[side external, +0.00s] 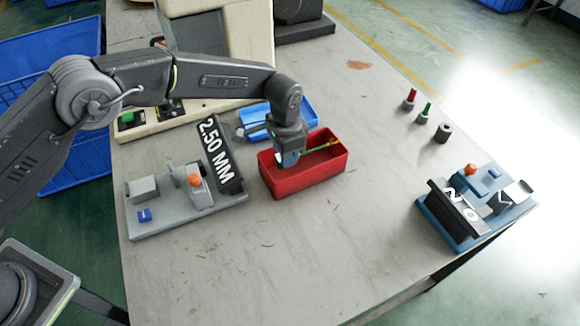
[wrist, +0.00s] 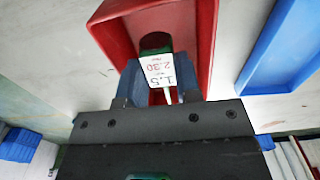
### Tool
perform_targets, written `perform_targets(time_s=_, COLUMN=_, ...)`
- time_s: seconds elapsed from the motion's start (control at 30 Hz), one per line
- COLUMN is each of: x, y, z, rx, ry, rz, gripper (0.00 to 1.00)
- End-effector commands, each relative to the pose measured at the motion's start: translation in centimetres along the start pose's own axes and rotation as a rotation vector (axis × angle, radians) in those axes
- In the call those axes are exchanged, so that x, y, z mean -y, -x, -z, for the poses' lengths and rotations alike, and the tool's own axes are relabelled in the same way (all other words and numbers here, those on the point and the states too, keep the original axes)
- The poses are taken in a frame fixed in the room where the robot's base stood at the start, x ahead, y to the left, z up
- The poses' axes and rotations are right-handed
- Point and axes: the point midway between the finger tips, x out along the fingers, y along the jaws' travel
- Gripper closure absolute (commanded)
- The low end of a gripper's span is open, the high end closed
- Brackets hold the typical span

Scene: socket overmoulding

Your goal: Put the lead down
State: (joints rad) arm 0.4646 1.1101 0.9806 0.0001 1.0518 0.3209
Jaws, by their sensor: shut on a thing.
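My gripper (side external: 288,158) is over the left part of the red bin (side external: 312,182), low and close to its opening. It is shut on the lead, whose thin yellow-green length (side external: 326,145) sticks out to the right across the bin. In the wrist view my blue-grey fingers (wrist: 159,88) stand on either side of the lead, which has a dark green end (wrist: 155,42) and a white label reading 1.5 and 2.30. The red bin (wrist: 207,40) lies beyond the fingers. I cannot tell whether the lead touches the bin.
A blue tray (side external: 302,112) stands behind the red bin. A grey fixture (side external: 215,203) with a 2.50 MM sign is to the left. A blue fixture (side external: 460,228) is at the right edge. Small red, green and dark pieces stand at the back right. The table front is clear.

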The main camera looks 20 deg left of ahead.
Motion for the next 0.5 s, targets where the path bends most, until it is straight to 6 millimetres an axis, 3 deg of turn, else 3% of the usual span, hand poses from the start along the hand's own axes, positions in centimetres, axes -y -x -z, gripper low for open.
perform_targets(time_s=0.5, x=0.1, y=-5.5, z=0.0, rx=-0.003, ry=-0.001, rz=0.000, gripper=0.92)
